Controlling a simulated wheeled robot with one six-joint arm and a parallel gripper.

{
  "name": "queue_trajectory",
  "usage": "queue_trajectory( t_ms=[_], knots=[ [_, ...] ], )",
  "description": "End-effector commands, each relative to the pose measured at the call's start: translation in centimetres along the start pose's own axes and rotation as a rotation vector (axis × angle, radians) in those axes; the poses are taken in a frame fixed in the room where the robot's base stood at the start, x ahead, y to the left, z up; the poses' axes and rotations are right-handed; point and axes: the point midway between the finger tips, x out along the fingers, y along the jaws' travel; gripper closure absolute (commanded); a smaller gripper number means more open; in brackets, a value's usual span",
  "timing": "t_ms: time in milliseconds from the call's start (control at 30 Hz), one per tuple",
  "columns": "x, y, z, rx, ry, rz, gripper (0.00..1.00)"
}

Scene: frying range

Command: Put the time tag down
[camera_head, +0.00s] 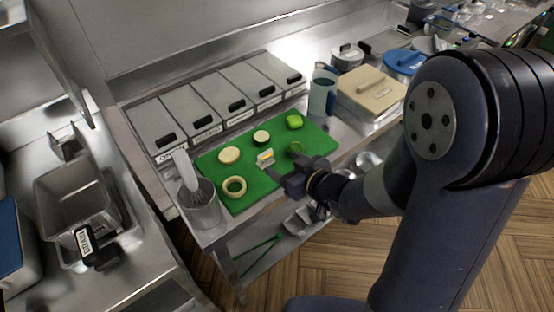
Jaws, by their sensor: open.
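A small white tag with an orange-yellow patch, which looks like the time tag (266,154), stands on or just above the green board (240,204). I cannot tell whether it touches the board. My gripper (281,172) is over the front right part of the board, right beside the tag on its near side. The jaws are open; their tips are small and dark in this view, and I cannot see anything between them.
Cut round pieces (229,155), a pale ring (234,187) and a green piece (294,121) lie on the board. Lidded bins (215,100) line the back.

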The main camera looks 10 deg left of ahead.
Motion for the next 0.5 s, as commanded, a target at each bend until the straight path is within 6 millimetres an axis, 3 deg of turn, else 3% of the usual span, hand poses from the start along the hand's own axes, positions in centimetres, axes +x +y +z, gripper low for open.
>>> queue_trajectory(
  t_ms=[100,500],
  knots=[
    [-0.7,0.0,0.1,0.0,0.001,0.0,0.31],
    [-0.5,-0.5,1.0,-0.002,0.006,-0.015,0.31]
  ],
)
